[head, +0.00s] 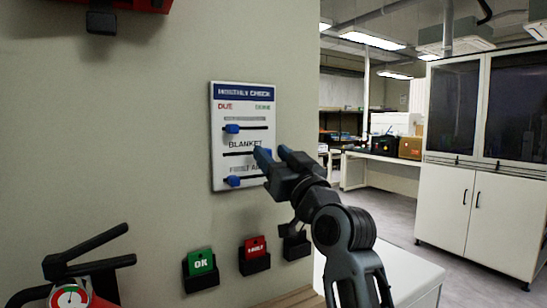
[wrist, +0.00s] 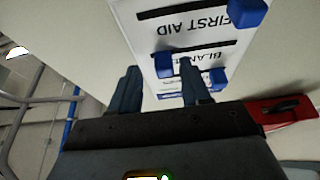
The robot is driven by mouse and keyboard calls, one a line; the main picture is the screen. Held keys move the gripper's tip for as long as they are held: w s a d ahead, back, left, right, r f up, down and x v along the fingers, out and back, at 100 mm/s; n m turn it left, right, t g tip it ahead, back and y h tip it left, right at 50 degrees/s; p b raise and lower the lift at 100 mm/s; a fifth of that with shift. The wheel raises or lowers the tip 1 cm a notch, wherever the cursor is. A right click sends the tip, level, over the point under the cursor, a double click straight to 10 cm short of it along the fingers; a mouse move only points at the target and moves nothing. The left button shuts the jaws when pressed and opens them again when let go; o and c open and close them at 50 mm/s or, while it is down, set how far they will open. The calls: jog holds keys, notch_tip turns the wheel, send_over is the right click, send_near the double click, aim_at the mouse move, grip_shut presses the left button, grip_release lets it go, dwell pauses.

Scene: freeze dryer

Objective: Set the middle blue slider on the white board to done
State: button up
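The white board (head: 217,150) hangs on the wall, with DUE at its left and DONE at its right. The middle blue slider (head: 268,152), on the BLANKET slot, sits at the right, DONE end, partly hidden by my fingers. It also shows in the upside-down wrist view (wrist: 163,63), at the left of its slot. The top slider (head: 232,129) and bottom slider (head: 233,181) sit at the left, DUE side. My gripper (head: 274,154) is open in front of the board's right edge. In the wrist view its fingers (wrist: 158,80) stand either side of the middle slider; contact is unclear.
Below the board, a green OK card (head: 201,262) and a red card (head: 255,247) sit in black wall holders. A red device with a gauge (head: 70,296) is at lower left. A white cabinet (head: 445,210) stands at right, with open floor before it.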

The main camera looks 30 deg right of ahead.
jog(key=b+v, duration=0.1)
jog(key=v, duration=0.6)
jog(key=shift+s+f+b, duration=0.2)
jog(key=shift+s+b, duration=0.1)
jog(key=shift+s, duration=0.05)
jog(key=shift+f, duration=0.1)
jog(key=s+a+f+g, duration=0.1)
jog(key=s+f, duration=0.4)
jog(key=f, duration=0.3)
jog(key=s+a+f+g+h, duration=0.1)
jog(key=s+f, duration=0.4)
jog(key=f, duration=0.3)
jog(key=s+a+f+g, duration=0.1)
jog(key=s+f+g, duration=0.1)
jog(key=s+f, duration=0.45)
jog(key=s+a+f+g, duration=0.1)
jog(key=s+f, duration=0.2)
jog(key=s, duration=0.5)
jog(key=s+a+f+g, duration=0.1)
jog(key=s+a+f, duration=0.1)
jog(key=s, duration=0.7)
jog(key=s+a+f+g+y, duration=0.1)
jog(key=s+f, duration=0.3)
jog(key=s, duration=0.5)
jog(key=shift+a+g, duration=0.3)
jog(key=shift+s, duration=0.1)
